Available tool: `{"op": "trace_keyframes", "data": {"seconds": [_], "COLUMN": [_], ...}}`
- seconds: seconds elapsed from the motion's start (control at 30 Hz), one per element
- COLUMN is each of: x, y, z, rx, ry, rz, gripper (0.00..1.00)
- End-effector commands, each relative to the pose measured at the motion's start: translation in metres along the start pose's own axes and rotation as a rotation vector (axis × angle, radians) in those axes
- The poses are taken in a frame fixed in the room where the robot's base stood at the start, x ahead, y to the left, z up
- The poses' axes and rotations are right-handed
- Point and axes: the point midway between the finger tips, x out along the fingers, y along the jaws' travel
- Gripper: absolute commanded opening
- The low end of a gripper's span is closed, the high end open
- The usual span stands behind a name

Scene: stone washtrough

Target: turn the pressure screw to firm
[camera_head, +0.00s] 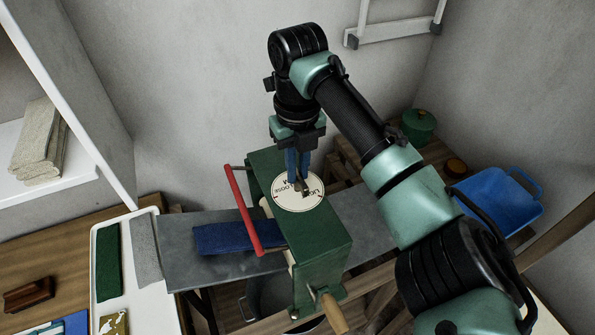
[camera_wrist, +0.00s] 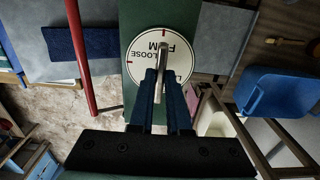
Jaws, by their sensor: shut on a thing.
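The pressure screw's grey metal bar (camera_wrist: 161,72) stands at the centre of a round white dial (camera_head: 284,198) on top of a green press box (camera_head: 318,240). My gripper (camera_head: 299,184) reaches straight down over the dial, its blue fingers shut on the bar. In the wrist view the fingers (camera_wrist: 163,98) hold the near part of the bar. Its far end lies across the word whose letters F and M show, close to a red mark on the rim. LOOSE is readable to the left. The third word is partly hidden by the fingers.
A red bar (camera_head: 243,210) runs beside the press, and a wooden crank handle (camera_head: 333,313) sticks out at its front. Blue cloth (camera_head: 222,238) lies on the grey board at left. A blue basin (camera_head: 497,200) and a green pot (camera_head: 418,126) stand at right.

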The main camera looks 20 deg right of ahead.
Motion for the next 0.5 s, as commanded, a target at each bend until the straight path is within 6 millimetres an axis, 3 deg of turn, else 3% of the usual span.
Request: {"op": "trace_keyframes", "data": {"seconds": [0.33,0.37,0.5], "x": [-0.0018,-0.0018,-0.0014], "y": [0.0001,0.0001,0.0001], "z": [0.0006,0.0006,0.0005], "rx": [-0.005,-0.005,-0.004], "ry": [-0.003,-0.003,-0.002], "rz": [-0.001,-0.001,-0.001], "gripper": [0.0,0.2,0.45]}}
